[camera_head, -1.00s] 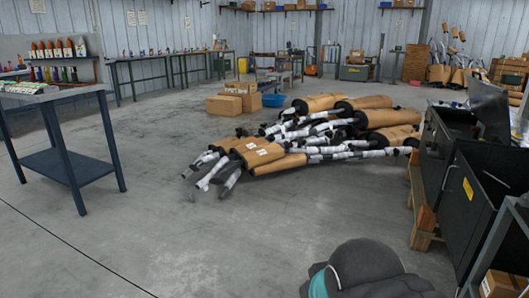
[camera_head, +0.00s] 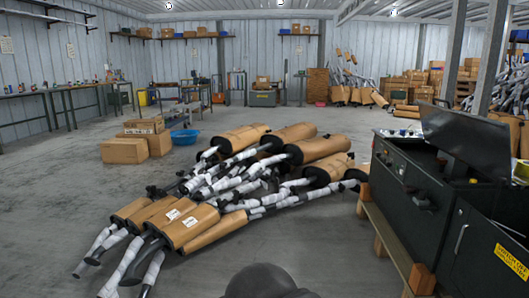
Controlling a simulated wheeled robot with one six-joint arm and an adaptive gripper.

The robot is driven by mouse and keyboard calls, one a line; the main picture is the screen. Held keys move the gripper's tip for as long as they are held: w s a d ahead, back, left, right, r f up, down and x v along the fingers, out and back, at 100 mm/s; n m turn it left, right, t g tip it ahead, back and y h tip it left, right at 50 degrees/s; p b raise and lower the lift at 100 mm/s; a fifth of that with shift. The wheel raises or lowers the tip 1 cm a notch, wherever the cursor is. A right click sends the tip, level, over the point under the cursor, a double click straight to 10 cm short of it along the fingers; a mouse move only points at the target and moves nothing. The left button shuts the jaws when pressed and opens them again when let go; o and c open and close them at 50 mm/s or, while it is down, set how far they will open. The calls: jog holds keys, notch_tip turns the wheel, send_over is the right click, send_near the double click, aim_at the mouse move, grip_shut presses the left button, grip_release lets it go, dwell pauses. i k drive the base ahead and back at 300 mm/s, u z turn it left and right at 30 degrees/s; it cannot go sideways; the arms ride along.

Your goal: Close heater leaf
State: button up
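A black metal cabinet (camera_head: 408,190) stands at the right on a wooden base; it appears to be the heater. A dark flat leaf (camera_head: 458,132) stands raised and tilted at its top, so the leaf looks open. Another black panel (camera_head: 480,245) with a bar handle and a yellow warning label is nearer, at the right edge. I cannot tell whether it belongs to the same unit. My gripper is not in view; only a dark rounded part of my own body shows at the bottom middle.
A heap of wrapped mufflers (camera_head: 235,180) lies on the floor left of the cabinet. Cardboard boxes (camera_head: 125,150) and a blue basin (camera_head: 184,137) stand behind it. The wooden base (camera_head: 388,235) juts out below the cabinet. The floor at the left (camera_head: 45,215) is clear.

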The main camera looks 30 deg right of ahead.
aim_at(484, 143)
jog(key=z, duration=2.1)
jog(key=i, duration=0.45)
jog(key=z, duration=0.1)
